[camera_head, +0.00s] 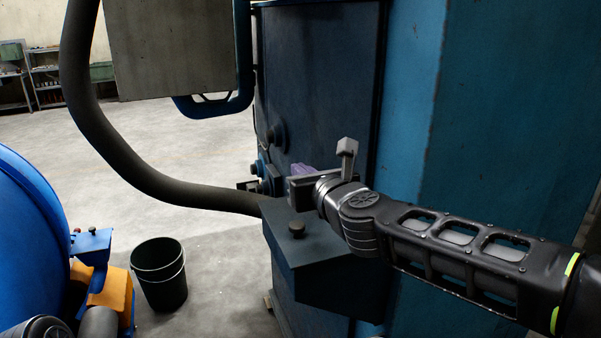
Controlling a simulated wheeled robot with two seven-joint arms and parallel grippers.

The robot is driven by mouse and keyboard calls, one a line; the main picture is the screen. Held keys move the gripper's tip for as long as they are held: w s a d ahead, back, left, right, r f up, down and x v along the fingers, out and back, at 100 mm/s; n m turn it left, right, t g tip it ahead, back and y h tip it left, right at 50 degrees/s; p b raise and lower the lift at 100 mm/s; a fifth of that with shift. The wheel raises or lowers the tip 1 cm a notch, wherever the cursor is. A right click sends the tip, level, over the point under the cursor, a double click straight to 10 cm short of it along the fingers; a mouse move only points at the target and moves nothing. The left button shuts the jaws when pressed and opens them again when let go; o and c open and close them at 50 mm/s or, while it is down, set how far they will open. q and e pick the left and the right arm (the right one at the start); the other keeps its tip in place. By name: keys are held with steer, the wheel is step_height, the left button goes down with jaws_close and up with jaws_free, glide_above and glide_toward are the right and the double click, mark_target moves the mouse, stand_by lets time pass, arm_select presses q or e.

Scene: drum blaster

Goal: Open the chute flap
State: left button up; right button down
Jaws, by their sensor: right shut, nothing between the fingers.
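My right gripper (302,170) is at the centre, in front of the dark blue machine's side panel (320,85). It is shut and holds nothing. Its fingers are partly hidden behind its own grey palm. A dark blue box-shaped housing (335,275) with a black knob (296,229) juts from the machine just below the gripper. It may be the chute, but I cannot tell which part is the flap. I cannot tell whether the gripper touches the machine. My left gripper is out of view.
A thick grey hose (150,180) curves down from the upper left to the housing. A black bucket (160,273) stands on the floor. A blue drum (30,240) is at the left edge. Shelves (45,82) stand far back. Open concrete floor lies between.

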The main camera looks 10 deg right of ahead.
steer(key=shift+s+d+r, duration=0.1)
steer(key=shift+s, duration=0.05)
stand_by(0.8)
steer(key=v, duration=0.7)
steer(key=shift+s+p, duration=0.3)
steer(key=shift+p, duration=0.15)
